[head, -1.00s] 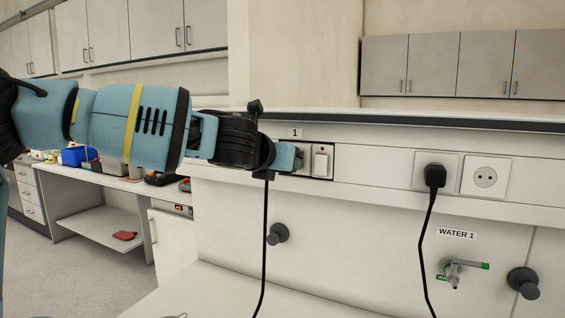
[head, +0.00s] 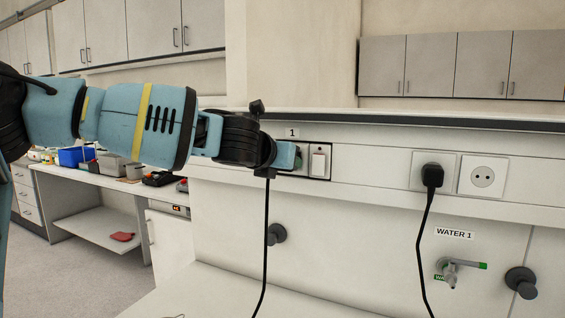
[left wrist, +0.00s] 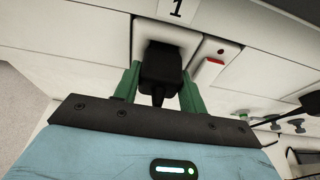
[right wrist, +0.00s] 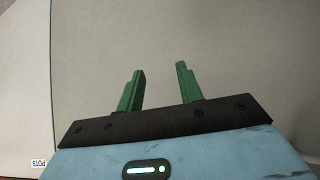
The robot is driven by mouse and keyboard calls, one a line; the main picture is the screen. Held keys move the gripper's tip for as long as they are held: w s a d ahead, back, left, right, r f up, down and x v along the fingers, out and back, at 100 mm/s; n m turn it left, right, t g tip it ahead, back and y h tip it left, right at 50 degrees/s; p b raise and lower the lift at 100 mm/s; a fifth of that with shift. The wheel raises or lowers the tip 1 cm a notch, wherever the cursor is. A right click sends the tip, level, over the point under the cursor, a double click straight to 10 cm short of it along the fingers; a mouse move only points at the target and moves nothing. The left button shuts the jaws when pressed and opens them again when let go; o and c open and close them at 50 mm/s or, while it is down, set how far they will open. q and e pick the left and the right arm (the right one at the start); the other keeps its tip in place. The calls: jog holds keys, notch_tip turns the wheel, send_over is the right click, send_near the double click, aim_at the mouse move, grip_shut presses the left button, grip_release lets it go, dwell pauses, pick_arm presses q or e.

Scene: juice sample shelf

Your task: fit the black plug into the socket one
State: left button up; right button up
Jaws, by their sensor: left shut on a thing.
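Socket one sits under the "1" label (head: 292,133), next to a white switch (head: 318,163). My left gripper (head: 297,156) is at this socket and hides most of it in the head view. In the left wrist view its green fingers are shut on the black plug (left wrist: 158,70). The plug is lined up with the white socket plate (left wrist: 180,36) and its front end is at the socket opening. I cannot tell how deep it sits. A black cable (head: 266,235) hangs below the gripper. My right gripper (right wrist: 159,68) is open and empty in the right wrist view.
Another black plug (head: 432,175) is in a wall socket to the right, beside an empty round socket (head: 483,178). A water tap (head: 455,268) and dark round knobs (head: 522,282) stick out of the wall below. A ledge (head: 420,122) runs above the sockets.

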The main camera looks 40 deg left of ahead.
dwell(0.4)
dwell(0.3)
pick_arm(q)
jog(key=shift+w, duration=0.2)
dwell(0.4)
jog(key=o, duration=1.3)
jog(key=shift+c, duration=0.2)
jog(key=shift+s, duration=0.1)
